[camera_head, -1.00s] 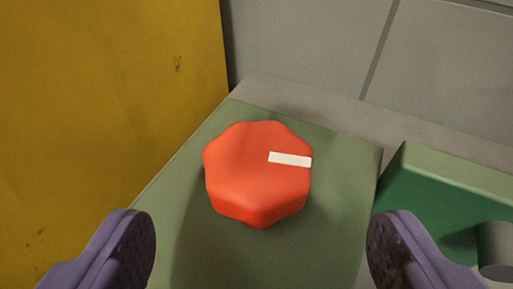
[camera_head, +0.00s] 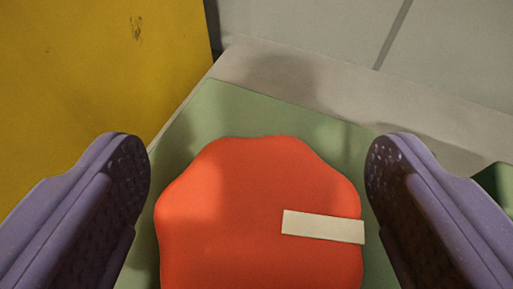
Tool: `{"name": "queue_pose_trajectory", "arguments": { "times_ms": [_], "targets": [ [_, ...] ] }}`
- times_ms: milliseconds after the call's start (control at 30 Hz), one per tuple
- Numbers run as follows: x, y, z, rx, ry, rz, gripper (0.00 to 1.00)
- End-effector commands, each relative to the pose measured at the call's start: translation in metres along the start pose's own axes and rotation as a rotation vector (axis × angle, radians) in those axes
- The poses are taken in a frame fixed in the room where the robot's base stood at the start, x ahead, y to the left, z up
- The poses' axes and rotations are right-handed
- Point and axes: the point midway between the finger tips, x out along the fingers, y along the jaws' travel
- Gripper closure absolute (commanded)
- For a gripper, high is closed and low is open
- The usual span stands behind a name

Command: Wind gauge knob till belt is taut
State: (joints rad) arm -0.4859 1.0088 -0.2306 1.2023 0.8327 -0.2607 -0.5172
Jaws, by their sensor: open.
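The knob (camera_head: 235,215) is orange-red with rounded lobes and sits on a green block (camera_head: 215,115). A white bar mark (camera_head: 322,226) on its top face points to the right. My gripper (camera_head: 257,165) is open, with one purple finger on each side of the knob and a visible gap at each side. The knob's near edge is cut off by the bottom of the view. No belt shows in this view.
A yellow panel (camera_head: 90,70) stands close on the left. A pale ledge (camera_head: 290,80) and a grey tiled surface (camera_head: 310,30) lie beyond the block. A dark green part (camera_head: 495,182) shows at the right edge.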

Motion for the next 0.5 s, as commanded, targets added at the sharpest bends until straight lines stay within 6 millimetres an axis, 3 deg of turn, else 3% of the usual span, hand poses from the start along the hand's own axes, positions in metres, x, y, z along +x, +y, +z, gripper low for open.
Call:
{"name": "queue_pose_trajectory", "arguments": {
  "times_ms": [167, 367, 500],
  "targets": [
    [-0.0002, 0.0001, -0.0003, 0.000, 0.000, 0.000, 0.16],
    [-0.0003, 0.0001, -0.0003, 0.000, 0.000, 0.000, 0.62],
    [-0.0007, 0.0000, -0.0013, 0.001, -0.001, 0.003, 0.65]
  ]
}}
